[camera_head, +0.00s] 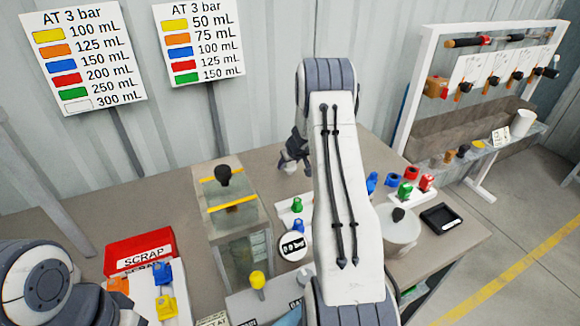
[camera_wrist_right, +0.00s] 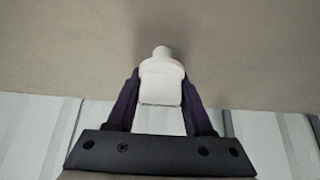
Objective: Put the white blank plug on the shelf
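The white blank plug (camera_wrist_right: 161,80) is between the two dark fingers of my right gripper (camera_wrist_right: 161,98) in the right wrist view. The fingers touch its sides, and its narrow rounded end points away from the palm. In the head view my right gripper (camera_head: 294,158) is partly hidden behind my arm, low over the back of the workbench, with a bit of white under it. A shelf (camera_head: 476,164) on the white-framed rack at the right holds small coloured parts. My left arm shows at the bottom left, but its gripper is out of view.
A glass tank (camera_head: 243,245), red SCRAP box (camera_head: 140,250), black tray (camera_head: 440,218) and several coloured plugs crowd the workbench (camera_head: 185,200). Bare bench lies left of the tank.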

